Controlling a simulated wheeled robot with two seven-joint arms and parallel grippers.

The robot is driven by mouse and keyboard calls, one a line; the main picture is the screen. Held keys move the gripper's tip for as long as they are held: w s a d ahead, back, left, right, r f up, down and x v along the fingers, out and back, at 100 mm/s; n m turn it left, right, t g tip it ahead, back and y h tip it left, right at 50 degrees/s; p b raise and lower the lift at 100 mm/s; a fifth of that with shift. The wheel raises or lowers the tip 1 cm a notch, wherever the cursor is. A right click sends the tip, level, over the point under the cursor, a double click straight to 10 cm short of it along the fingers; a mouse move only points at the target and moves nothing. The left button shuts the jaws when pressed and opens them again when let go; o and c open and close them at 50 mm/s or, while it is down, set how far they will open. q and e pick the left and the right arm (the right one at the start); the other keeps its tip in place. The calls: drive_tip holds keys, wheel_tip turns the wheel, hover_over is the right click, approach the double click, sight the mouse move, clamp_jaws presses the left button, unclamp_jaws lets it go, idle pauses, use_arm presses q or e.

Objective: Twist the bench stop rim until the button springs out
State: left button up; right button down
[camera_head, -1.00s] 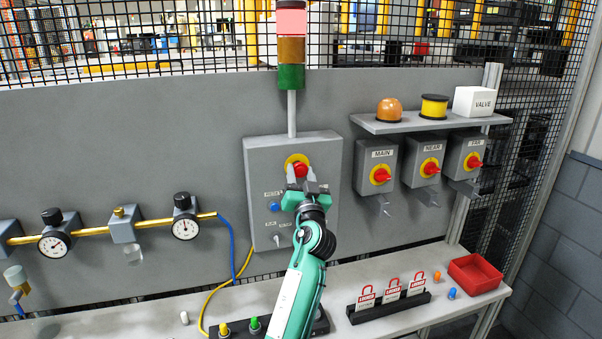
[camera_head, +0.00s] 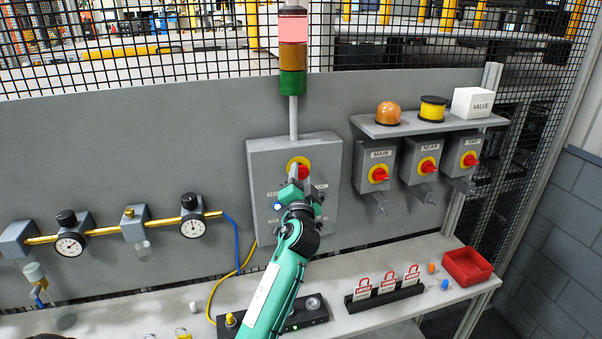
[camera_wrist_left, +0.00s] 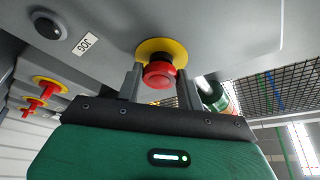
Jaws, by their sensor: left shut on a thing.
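The bench stop is a red mushroom button (camera_head: 304,167) on a yellow collar (camera_head: 291,164), on the front of a grey control box (camera_head: 263,160). My left gripper (camera_head: 299,174) is at the button, its fingers closed on the red rim. In the left wrist view, the red button (camera_wrist_left: 158,76) sits between the two grey fingers, with the yellow collar (camera_wrist_left: 163,48) behind it. My gripper covers part of the box's lower front. Whether the button is in or out cannot be told. My right gripper is not in view.
A stack light (camera_head: 293,55) with its red section lit stands above the box. A blue lamp (camera_head: 277,206) glows on the box. Three red-and-yellow switches (camera_head: 379,173) are at right under a shelf. Lockout tags (camera_head: 387,287) and a red bin (camera_head: 468,266) are on the bench.

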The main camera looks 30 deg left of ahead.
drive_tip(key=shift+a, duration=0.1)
use_arm(q)
drive_tip(key=o, duration=1)
drive_tip(key=shift+a, duration=0.1)
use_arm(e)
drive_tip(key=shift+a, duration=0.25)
use_arm(q)
drive_tip(key=shift+s+d+f+b, duration=0.25)
drive_tip(key=shift+s+d+b, duration=0.05)
drive_tip(key=shift+b, duration=0.05)
drive_tip(key=b+v, duration=0.6)
drive_tip(key=v, duration=0.6)
drive_tip(key=shift+s+d, duration=0.2)
drive_tip(key=shift+s, duration=0.2)
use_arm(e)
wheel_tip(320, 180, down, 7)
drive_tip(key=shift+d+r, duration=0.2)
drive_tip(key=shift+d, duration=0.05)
